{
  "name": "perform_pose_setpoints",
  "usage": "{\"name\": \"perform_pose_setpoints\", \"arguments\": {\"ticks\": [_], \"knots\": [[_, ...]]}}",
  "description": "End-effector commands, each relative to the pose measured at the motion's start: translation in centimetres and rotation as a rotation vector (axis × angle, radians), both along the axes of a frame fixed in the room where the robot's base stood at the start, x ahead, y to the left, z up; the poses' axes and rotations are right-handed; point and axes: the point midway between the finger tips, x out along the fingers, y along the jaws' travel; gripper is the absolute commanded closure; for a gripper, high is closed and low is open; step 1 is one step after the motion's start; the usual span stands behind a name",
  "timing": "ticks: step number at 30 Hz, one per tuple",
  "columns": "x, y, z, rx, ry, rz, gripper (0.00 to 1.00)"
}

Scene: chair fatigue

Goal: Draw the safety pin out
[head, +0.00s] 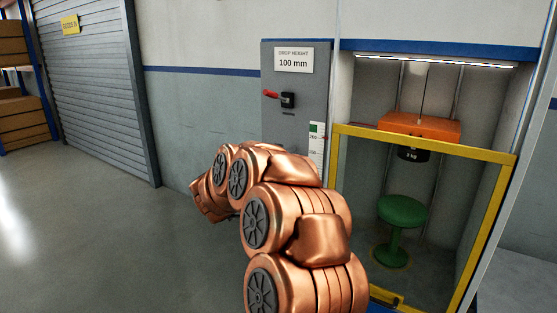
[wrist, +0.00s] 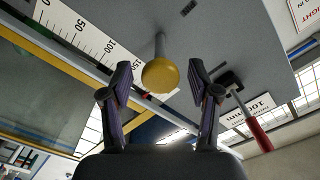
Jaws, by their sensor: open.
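The safety pin appears to be the grey rod with a round yellow knob (wrist: 160,76), standing out from the grey panel (wrist: 215,35) in the wrist view. My gripper (wrist: 158,82) is open, with one dark finger on each side of the knob. The knob sits near the fingertips, with a visible gap on both sides, and nothing is gripped. In the head view, my copper arm hides the pin and the gripper; the grey panel (head: 290,125) shows above the arm.
A red-handled lever (wrist: 247,115) is right of my fingers in the wrist view; it also shows in the head view (head: 272,94). A scale (wrist: 85,35) is at left. The yellow-framed bay (head: 425,145) holds an orange weight carrier (head: 420,125) above a green stool (head: 402,211). Floor at left is clear.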

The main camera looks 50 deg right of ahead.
Motion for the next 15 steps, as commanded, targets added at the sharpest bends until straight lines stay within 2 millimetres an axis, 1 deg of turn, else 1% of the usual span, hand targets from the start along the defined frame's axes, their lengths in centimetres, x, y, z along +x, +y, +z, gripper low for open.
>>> {"name": "perform_pose_setpoints", "arguments": {"ticks": [5,15], "knots": [[-0.1,1.7,0.1,-0.001,-0.002,0.001,0.39],[-0.8,7.4,0.0,0.002,-0.001,0.005,0.39]]}}
